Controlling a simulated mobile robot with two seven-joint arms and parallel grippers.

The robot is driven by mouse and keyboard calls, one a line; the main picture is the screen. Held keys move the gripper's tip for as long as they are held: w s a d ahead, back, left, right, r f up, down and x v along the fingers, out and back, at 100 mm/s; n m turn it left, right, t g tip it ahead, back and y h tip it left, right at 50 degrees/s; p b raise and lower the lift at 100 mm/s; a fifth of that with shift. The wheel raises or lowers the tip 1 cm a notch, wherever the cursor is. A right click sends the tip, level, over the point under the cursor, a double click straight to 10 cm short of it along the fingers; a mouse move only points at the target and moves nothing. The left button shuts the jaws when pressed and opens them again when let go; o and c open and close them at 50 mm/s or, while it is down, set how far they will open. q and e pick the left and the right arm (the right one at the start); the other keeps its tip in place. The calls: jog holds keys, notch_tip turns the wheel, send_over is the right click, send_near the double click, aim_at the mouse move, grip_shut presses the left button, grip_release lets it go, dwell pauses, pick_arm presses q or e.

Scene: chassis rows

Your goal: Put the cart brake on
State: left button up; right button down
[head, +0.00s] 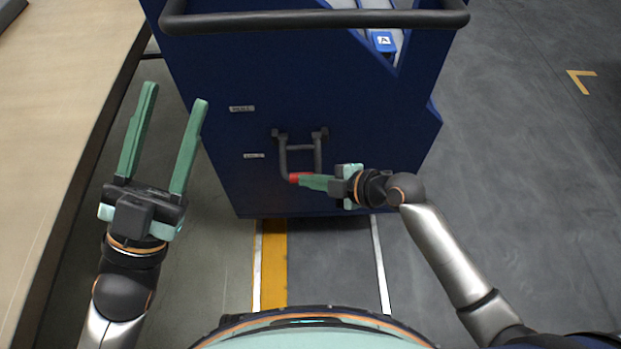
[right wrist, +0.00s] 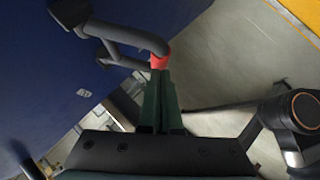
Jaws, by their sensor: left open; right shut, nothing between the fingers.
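The dark blue cart (head: 225,75) stands in front of me with a black push handle (head: 320,20) across its top. Low on its near panel, a grey U-shaped brake bar (head: 283,155) hangs from two brackets and has a red part (head: 294,177) at its lower end. My right gripper (head: 303,182) is shut with nothing between its fingers, its tips at the red part. In the right wrist view, the closed fingertips (right wrist: 160,76) are right against or just beside the red part (right wrist: 159,62); contact is hard to tell. My left gripper (head: 175,94) is open and empty, left of the cart.
Two small labels (head: 241,109) are on the cart panel left of the bar, too small to read. A wooden-topped table (head: 50,120) runs along the left side. Grey floor with a yellow stripe (head: 273,265) lies below the cart, and the floor to the right is clear.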

pick_arm(q)
jog(key=shift+s+d+r+m+h, duration=0.1)
jog(key=shift+s+r+m+h, duration=0.5)
jog(key=shift+s+m+h, duration=0.3)
pick_arm(e)
jog(key=shift+w+f, duration=0.1)
jog(key=shift+f, duration=0.4)
pick_arm(q)
jog(key=shift+w+r, duration=0.15)
pick_arm(e)
jog(key=shift+r, duration=0.15)
